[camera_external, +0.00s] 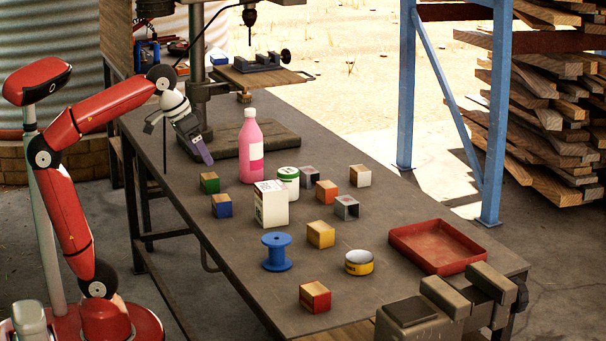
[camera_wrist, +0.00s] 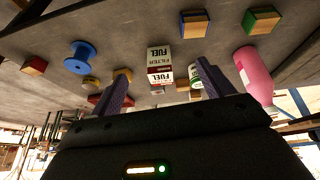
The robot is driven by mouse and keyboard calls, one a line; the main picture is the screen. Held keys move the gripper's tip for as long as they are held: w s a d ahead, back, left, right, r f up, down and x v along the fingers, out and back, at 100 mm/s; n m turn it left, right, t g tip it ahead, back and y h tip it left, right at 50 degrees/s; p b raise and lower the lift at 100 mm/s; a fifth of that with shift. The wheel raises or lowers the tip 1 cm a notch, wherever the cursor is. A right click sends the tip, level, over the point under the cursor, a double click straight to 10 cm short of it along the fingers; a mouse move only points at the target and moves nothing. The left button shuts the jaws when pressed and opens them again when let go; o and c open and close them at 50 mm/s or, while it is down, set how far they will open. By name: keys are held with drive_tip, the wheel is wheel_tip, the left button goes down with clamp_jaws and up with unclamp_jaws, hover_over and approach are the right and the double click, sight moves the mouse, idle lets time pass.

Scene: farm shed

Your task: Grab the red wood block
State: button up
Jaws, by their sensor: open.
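The red wood block (camera_external: 315,297) has a red side and bare wood on another. It sits near the front edge of the workbench, below the blue spool in the external view. In the wrist view the red block (camera_wrist: 34,66) is at the far left. My gripper (camera_external: 203,152) is above the far left part of the bench, well away from the red block. In the wrist view my gripper (camera_wrist: 165,70) has its two purple fingers spread apart with nothing held between them.
On the bench are a blue spool (camera_external: 277,252), yellow tin (camera_external: 359,262), white filter box (camera_external: 271,204), pink bottle (camera_external: 251,150), red tray (camera_external: 437,247) and several other coloured blocks. A vise (camera_external: 450,300) is at the front right. The bench around the red block is clear.

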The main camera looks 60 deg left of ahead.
drive_tip(key=w+d+r, duration=0.3)
drive_tip(key=w+d, duration=0.6)
drive_tip(key=d, duration=0.2)
drive_tip(key=y+p, duration=0.1)
drive_tip(key=p, duration=0.1)
approach(309, 290)
drive_tip(key=shift+n+g, duration=0.3)
drive_tip(key=shift+n, duration=0.1)
drive_tip(key=x, duration=0.3)
drive_tip(key=b+x, duration=0.1)
drive_tip(key=x, duration=0.7)
drive_tip(key=shift+w+b, duration=0.3)
drive_tip(key=shift+b, duration=0.05)
drive_tip(key=shift+c, duration=0.4)
drive_tip(key=c, duration=1)
